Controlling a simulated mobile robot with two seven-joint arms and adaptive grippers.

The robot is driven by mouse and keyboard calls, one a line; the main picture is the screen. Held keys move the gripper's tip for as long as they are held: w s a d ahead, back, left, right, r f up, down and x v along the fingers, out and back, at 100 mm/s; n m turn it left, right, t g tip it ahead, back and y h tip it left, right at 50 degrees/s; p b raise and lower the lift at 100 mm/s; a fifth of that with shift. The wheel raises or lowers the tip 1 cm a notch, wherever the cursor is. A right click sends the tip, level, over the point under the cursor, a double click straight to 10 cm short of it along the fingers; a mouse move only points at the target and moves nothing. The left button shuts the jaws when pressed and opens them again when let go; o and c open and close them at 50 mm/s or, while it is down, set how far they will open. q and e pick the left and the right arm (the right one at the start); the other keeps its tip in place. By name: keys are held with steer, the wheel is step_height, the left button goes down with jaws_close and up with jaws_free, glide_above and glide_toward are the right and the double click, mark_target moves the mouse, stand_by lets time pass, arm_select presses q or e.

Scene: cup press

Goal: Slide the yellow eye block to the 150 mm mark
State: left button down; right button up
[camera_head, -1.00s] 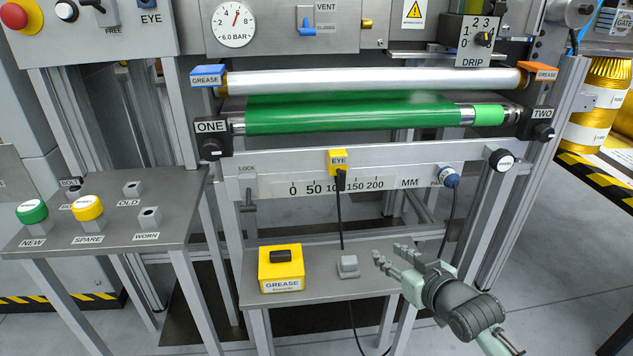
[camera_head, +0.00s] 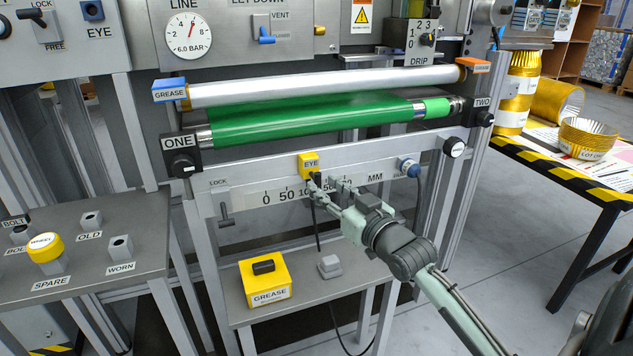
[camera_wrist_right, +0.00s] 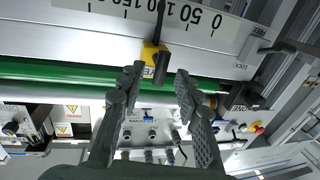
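The yellow eye block (camera_head: 309,163) sits on the rail above the white millimetre scale (camera_head: 247,198), with a black cable hanging from it. It stands a little past the 100 mark, between 100 and 150. My right gripper (camera_head: 330,186) is open just in front of the scale, at the block's lower right, partly covering the higher numbers. In the right wrist view, the block (camera_wrist_right: 152,64) shows between and just beyond the two spread fingertips (camera_wrist_right: 157,74), with gaps on both sides. Contact is not visible. My left gripper is not in view.
The green roller (camera_head: 310,120) runs above. A yellow grease box (camera_head: 265,282) and grey block (camera_head: 330,266) stand on the shelf below.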

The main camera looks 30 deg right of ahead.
mark_target(320, 183)
steer(key=shift+w, duration=1.75)
steer(key=shift+c, duration=0.2)
jaws_close()
